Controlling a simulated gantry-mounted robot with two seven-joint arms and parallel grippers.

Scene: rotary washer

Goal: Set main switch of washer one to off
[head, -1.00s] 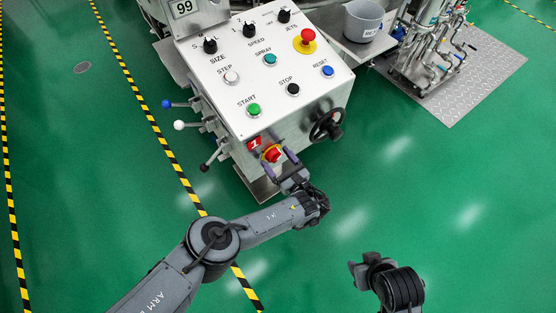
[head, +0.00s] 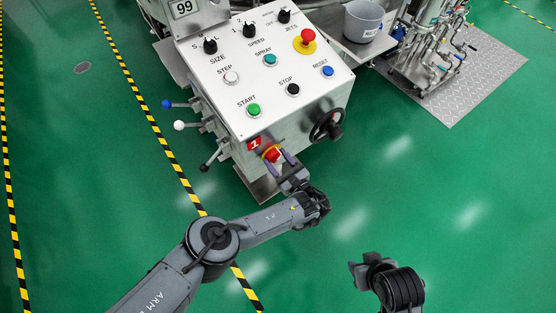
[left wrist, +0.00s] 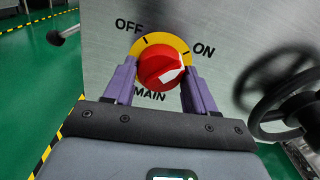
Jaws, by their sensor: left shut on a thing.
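The main switch (head: 272,154) is a red knob on a round yellow plate, on the front face of the washer panel below the red "1" label (head: 254,143). In the left wrist view the knob (left wrist: 158,69) has OFF at upper left, ON at upper right and MAIN below. A white mark shows on the right side of its face. My left gripper (head: 279,160) is shut on the knob, with one purple finger on each side in the wrist view (left wrist: 160,82). My right gripper (head: 368,270) is over the floor at lower right, away from the panel; its jaw state is unclear.
A black handwheel (head: 327,125) sits right of the switch. Several levers (head: 205,165) stick out at the left. Buttons, knobs and a red mushroom button (head: 308,37) are on the top panel. The green floor in front is clear.

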